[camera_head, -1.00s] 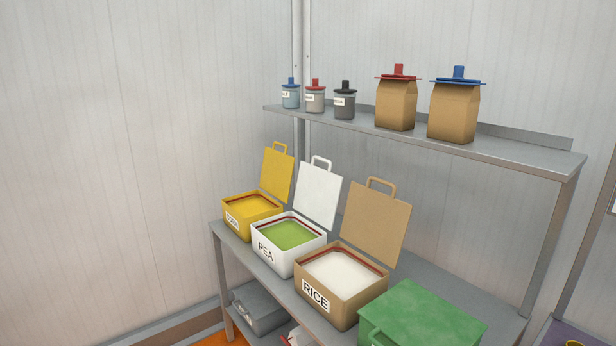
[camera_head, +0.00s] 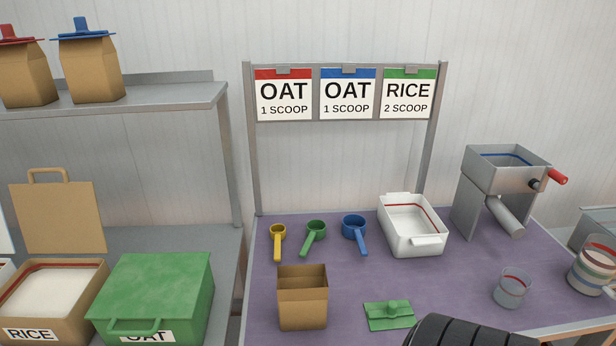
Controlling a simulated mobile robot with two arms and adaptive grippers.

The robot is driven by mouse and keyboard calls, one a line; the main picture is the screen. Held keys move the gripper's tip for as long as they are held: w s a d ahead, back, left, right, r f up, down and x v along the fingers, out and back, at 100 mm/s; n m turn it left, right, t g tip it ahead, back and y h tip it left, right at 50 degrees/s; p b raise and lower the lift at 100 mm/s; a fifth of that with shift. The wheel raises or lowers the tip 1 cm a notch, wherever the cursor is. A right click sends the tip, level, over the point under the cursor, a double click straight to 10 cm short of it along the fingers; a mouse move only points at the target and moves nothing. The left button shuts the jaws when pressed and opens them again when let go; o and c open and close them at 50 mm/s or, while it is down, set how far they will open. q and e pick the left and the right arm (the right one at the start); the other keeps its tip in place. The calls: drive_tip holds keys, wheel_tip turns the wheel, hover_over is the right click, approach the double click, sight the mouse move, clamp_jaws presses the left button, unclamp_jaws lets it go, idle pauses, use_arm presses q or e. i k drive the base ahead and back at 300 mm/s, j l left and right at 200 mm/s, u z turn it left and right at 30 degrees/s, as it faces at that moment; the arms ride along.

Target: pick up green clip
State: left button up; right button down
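The green clip (camera_head: 390,314) lies flat on the purple table mat, near the front. It is a flat green piece with a raised grip on top. An open brown paper bag (camera_head: 302,298) stands just left of it. A dark ribbed part of my own body shows at the bottom edge, right of the clip and close to it. Neither of my grippers shows in the view.
Yellow (camera_head: 277,240), green (camera_head: 314,236) and blue (camera_head: 354,230) scoops lie behind the bag. A white tray (camera_head: 412,228), a grinder-like machine (camera_head: 497,183) and a clear cup (camera_head: 511,288) are to the right. A closed green OAT box (camera_head: 157,290) sits on the left shelf.

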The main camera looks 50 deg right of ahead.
sight(391, 314)
drive_tip(key=z, duration=1.6)
